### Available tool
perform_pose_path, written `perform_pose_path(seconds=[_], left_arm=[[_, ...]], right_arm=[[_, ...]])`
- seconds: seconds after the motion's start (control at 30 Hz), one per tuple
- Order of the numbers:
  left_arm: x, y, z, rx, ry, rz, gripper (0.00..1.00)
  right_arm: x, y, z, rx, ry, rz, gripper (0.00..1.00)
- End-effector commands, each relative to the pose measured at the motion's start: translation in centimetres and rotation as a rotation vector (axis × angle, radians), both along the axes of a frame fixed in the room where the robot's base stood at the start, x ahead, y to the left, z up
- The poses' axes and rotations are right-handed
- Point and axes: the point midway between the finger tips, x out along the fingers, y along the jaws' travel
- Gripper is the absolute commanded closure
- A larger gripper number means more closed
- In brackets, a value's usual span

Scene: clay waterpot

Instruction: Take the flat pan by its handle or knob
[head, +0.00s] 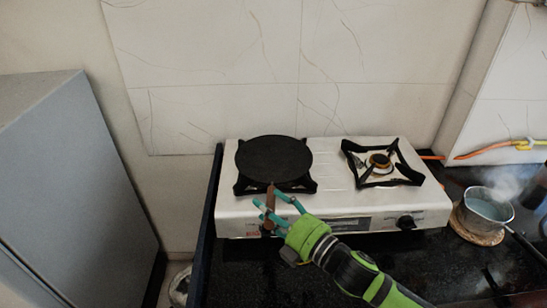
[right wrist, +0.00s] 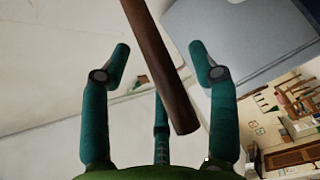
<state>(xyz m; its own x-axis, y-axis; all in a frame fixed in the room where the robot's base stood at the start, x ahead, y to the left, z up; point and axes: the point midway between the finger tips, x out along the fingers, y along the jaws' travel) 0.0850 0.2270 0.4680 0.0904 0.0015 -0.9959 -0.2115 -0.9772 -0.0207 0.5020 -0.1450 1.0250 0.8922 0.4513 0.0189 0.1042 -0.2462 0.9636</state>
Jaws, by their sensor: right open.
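The flat pan (head: 273,158) is a dark round disc resting on the left burner of the white stove. Its brown handle (head: 269,197) points toward me over the stove's front edge. My right gripper (head: 267,199) has green and teal fingers and is at the handle, open. In the right wrist view the handle (right wrist: 158,65) runs down between the open teal fingers (right wrist: 158,52), with gaps visible on both sides. The pan's disc is out of that view. My left gripper is not in view.
The white two-burner stove (head: 340,205) stands on a black counter (head: 245,275) against a tiled wall. The right burner (head: 380,162) is empty. A steaming pot (head: 487,208) sits on a round wooden mat at the right. A grey cabinet (head: 75,175) stands at the left.

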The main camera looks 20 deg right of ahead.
Motion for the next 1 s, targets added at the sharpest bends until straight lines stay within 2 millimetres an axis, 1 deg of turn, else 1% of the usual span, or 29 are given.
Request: perform_pose_path(seconds=[0.13, 0.17, 0.2, 0.27, 0.3, 0.4, 0.43, 0.77, 0.87, 1.0], left_arm=[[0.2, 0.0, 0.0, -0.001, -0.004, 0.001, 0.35], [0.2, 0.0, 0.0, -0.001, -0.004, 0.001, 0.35], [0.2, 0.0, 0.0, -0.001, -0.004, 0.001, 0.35], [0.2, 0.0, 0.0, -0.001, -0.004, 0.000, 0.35], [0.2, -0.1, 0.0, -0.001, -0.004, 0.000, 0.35], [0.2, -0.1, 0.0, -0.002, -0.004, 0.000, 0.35], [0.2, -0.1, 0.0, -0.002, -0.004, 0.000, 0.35], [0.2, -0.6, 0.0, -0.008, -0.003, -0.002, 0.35], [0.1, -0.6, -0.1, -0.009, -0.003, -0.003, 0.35], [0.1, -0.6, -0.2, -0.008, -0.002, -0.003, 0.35]], right_arm=[[0.0, 0.0, -0.1, 0.000, 0.000, 0.000, 0.40], [0.0, 0.0, -0.1, 0.000, 0.000, 0.000, 0.44], [0.0, 0.0, -0.1, 0.000, 0.000, 0.000, 0.60], [0.0, 0.0, -0.1, 0.000, 0.000, 0.000, 0.84], [0.0, 0.0, -0.1, 0.001, 0.000, 0.000, 1.00], [0.0, 0.0, -0.1, 0.001, 0.002, -0.001, 1.00], [0.0, 0.0, 0.5, -0.005, -0.017, 0.003, 1.00], [0.0, 0.0, 0.7, -0.003, -0.014, 0.002, 1.00], [0.0, 0.0, 1.2, -0.003, -0.015, 0.003, 1.00], [0.0, 0.0, 2.5, -0.006, -0.018, 0.003, 1.00]])
